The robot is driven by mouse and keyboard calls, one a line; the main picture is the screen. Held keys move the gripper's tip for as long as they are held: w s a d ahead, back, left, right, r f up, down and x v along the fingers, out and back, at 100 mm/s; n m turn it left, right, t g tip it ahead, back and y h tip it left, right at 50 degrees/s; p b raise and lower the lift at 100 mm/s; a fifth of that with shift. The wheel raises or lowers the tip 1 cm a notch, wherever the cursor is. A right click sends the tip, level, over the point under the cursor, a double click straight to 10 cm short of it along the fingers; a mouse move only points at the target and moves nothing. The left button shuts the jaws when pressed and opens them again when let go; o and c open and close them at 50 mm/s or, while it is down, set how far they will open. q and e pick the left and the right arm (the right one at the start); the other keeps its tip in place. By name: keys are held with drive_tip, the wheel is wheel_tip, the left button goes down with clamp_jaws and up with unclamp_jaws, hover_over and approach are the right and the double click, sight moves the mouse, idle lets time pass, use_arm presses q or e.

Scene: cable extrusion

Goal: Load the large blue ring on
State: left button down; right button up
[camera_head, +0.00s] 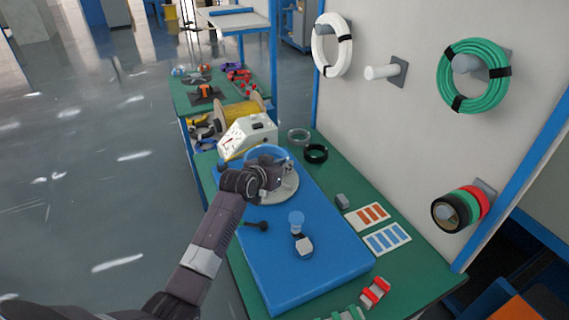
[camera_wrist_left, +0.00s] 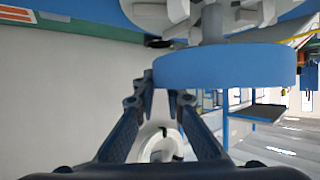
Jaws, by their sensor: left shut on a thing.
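The large blue ring (camera_head: 262,151) is above the round grey plate (camera_head: 289,190) on the blue machine bed (camera_head: 310,262). My left gripper (camera_head: 257,176) is beside the plate and shut on the ring's near left part. In the left wrist view the ring (camera_wrist_left: 225,66) fills the upper middle as a wide blue band, with my left gripper's fingers (camera_wrist_left: 162,88) at its left edge. Grey machine parts (camera_wrist_left: 212,25) show right behind the ring there. I cannot tell whether the ring touches the plate. My right gripper is not in view.
A white control box (camera_head: 248,135) stands behind the plate. Black and grey coils (camera_head: 315,153) lie to the right. White and green cable coils (camera_head: 474,75) hang on the wall.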

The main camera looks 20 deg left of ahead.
use_arm(q)
drive_tip(key=shift+f+b, duration=0.35)
drive_tip(key=shift+f, duration=0.45)
drive_tip(key=shift+f+b, duration=0.6)
drive_tip(key=shift+f, duration=0.55)
drive_tip(key=shift+f, duration=0.55)
drive_tip(key=c, duration=1.9)
unclamp_jaws()
drive_tip(key=shift+r, duration=0.1)
